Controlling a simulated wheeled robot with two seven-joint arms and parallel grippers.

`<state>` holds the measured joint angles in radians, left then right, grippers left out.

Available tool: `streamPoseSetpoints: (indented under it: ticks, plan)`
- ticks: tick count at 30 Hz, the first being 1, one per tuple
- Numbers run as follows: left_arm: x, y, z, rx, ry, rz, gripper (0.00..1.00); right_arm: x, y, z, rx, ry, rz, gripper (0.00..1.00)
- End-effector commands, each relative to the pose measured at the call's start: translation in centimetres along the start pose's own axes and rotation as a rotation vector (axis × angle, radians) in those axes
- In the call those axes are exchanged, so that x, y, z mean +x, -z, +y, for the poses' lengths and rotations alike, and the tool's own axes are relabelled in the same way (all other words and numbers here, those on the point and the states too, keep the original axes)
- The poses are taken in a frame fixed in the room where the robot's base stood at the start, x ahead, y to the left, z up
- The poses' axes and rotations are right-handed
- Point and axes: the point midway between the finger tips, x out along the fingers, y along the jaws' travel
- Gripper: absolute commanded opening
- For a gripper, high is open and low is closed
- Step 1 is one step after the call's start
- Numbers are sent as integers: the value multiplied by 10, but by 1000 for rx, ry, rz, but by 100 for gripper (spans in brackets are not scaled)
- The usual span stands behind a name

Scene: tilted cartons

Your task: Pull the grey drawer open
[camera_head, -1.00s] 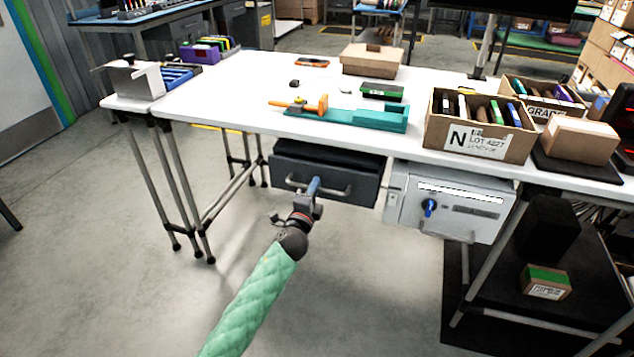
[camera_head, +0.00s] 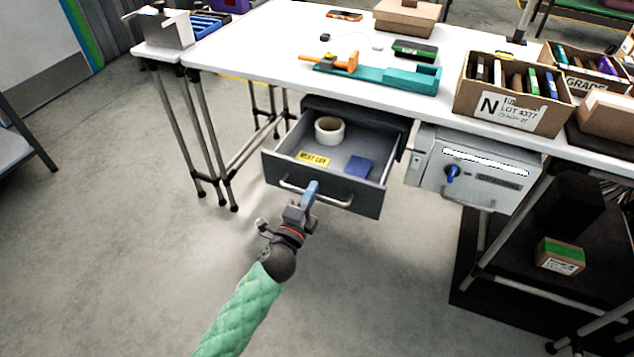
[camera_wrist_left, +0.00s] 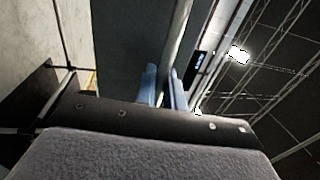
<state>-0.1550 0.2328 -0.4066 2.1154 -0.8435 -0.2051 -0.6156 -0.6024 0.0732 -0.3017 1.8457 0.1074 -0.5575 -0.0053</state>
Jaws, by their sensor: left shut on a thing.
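The grey drawer (camera_head: 345,190) under the white table stands pulled out, its inside showing in the head view. A roll of white tape (camera_head: 329,129), a yellow label (camera_head: 312,159) and a blue box (camera_head: 359,167) lie in it. My left gripper (camera_head: 311,188) is shut on the drawer's bar handle (camera_head: 330,199), near the middle of the front. In the left wrist view the blue fingers (camera_wrist_left: 163,88) are around the handle bar (camera_wrist_left: 178,40), beside the grey drawer front (camera_wrist_left: 130,45). My right gripper is in neither view.
A light grey cabinet (camera_head: 470,172) with a blue knob hangs right of the drawer. The white table (camera_head: 270,50) carries a teal holder (camera_head: 380,76) and a carton marked N (camera_head: 508,112). Table legs stand at left; the floor in front is clear.

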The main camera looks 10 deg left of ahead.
Motion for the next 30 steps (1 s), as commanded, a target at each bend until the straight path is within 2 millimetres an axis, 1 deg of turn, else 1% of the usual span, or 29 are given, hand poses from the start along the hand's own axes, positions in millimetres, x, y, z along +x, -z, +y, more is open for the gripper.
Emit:
streamPoseSetpoints:
  ticks: [1,5,16,17,18,19,27,30]
  plan:
    - [-4,0,0,0,-2,0,0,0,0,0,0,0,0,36]
    - [-8,0,-1,0,-1,0,0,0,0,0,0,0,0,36]
    - [-8,0,-1,0,-1,0,0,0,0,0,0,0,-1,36]
    - [-8,0,-1,0,-1,0,16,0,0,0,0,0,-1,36]
    - [-8,0,-1,0,-1,0,24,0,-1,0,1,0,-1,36]
    - [-8,0,-1,0,-1,0,29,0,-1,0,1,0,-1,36]
    - [-8,0,-1,0,-1,0,29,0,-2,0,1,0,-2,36]
    - [-11,0,-1,0,-1,0,29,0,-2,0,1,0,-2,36]
